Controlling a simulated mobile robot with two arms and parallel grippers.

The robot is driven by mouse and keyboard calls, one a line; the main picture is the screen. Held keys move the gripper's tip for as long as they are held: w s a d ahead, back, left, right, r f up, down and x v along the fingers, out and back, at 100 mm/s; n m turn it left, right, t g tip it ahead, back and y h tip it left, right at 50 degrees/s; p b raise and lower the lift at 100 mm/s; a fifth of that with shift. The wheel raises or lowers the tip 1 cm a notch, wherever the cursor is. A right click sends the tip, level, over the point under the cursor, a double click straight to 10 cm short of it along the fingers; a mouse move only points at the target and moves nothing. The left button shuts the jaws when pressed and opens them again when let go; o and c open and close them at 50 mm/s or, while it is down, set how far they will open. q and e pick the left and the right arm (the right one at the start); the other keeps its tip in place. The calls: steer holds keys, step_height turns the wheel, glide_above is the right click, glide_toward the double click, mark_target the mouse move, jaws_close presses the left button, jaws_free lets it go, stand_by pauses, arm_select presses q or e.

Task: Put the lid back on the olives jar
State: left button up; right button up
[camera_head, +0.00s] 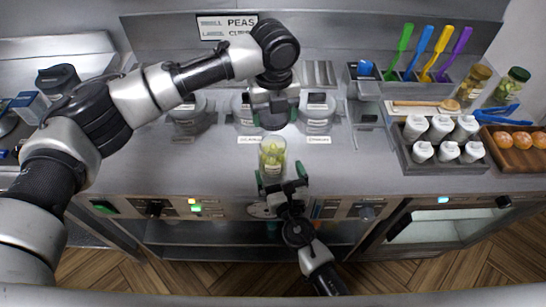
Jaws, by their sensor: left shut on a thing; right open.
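The olives jar (272,158), a clear jar of yellow-green olives with its top uncovered, stands upright on the steel counter near the front edge, in the middle of the view. My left gripper (273,108) is above and slightly behind the jar, shut on a dark round lid (273,121). The lid is apart from the jar's mouth, and the fingers partly hide it. My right gripper (282,182) is open just in front of the jar's lower part. I cannot tell whether its fingers touch the glass.
Lidded pots (318,114) stand behind the jar. To the right are a crate of white shakers (403,159), a tray of buns (495,151), blue tongs (497,115) and two other jars (510,88). Control knobs line the front panel. Counter left of the jar is clear.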

mark_target(274, 138)
steer(key=shift+x, duration=2.8)
steer(key=c, duration=1.1)
arm_select(q)
steer(key=shift+f, duration=2.5)
arm_select(e)
steer(key=shift+c, duration=0.2)
arm_select(q)
steer(key=shift+f, duration=0.9)
steer(key=shift+f, duration=0.5)
